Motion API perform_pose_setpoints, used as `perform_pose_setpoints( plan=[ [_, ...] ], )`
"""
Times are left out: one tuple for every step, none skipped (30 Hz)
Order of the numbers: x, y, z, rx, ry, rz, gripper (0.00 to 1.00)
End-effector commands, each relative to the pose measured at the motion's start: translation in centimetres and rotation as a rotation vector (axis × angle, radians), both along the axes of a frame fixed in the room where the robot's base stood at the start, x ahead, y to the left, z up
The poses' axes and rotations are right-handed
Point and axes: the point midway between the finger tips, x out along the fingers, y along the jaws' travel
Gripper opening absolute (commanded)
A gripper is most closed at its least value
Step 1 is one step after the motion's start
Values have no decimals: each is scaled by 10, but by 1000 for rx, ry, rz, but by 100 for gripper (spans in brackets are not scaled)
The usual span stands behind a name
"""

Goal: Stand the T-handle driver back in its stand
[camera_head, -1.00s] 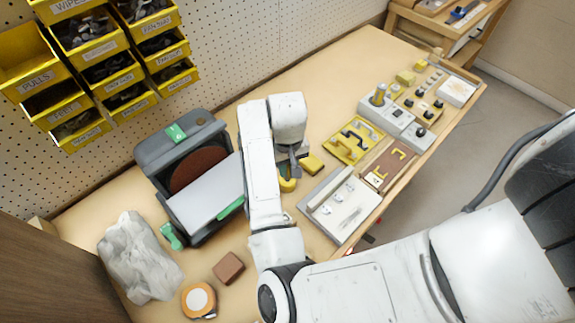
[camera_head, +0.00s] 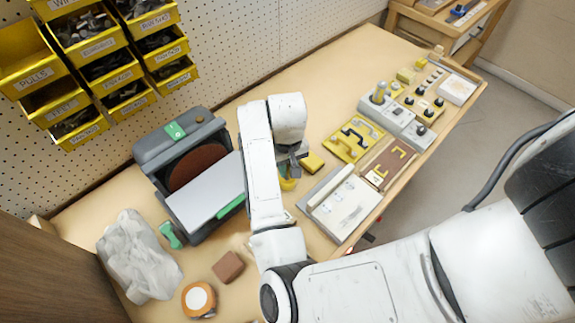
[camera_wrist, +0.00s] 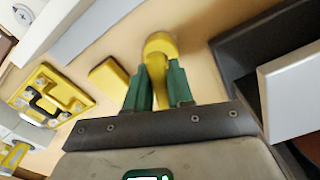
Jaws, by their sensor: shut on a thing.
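My gripper (camera_wrist: 158,88) has its two green fingers shut on a yellow, rounded piece (camera_wrist: 158,43), apparently the T-handle driver's handle. In the head view the yellow piece (camera_head: 288,184) shows low at my gripper (camera_head: 293,167), just above or on the bench; I cannot tell which. Its lower part is hidden between the fingers. A plain yellow block (camera_head: 312,162) lies close beside it and also shows in the wrist view (camera_wrist: 108,76). I cannot make out which thing is the driver's stand; a grey block with an upright knob (camera_head: 379,94) stands further right.
A tape roll (camera_head: 198,299) and brown block (camera_head: 228,266) lie in front.

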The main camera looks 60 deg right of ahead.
Motion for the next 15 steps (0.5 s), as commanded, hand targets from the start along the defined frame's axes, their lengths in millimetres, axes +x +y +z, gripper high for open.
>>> perform_pose_setpoints(
  plan=[
    [0, 0, -2, 0, 0, 1, 0],
    [0, 0, -2, 0, 0, 1, 0],
    [0, 0, -3, 0, 0, 1, 0],
    [0, 0, -3, 0, 0, 1, 0],
    [0, 0, -4, 0, 0, 1, 0],
    [0, 0, -5, 0, 0, 1, 0],
    [0, 0, -5, 0, 0, 1, 0],
    [0, 0, -6, 0, 0, 1, 0],
    [0, 0, -6, 0, 0, 1, 0],
    [0, 0, -7, 0, 0, 0, 0],
    [0, 0, -7, 0, 0, 0, 0],
    [0, 0, -8, 0, 0, 0, 0],
    [0, 0, -8, 1, -1, 0, 0],
    [0, 0, -8, 1, -1, 0, 0],
    [0, 0, -8, 1, -1, 0, 0]
  ],
)
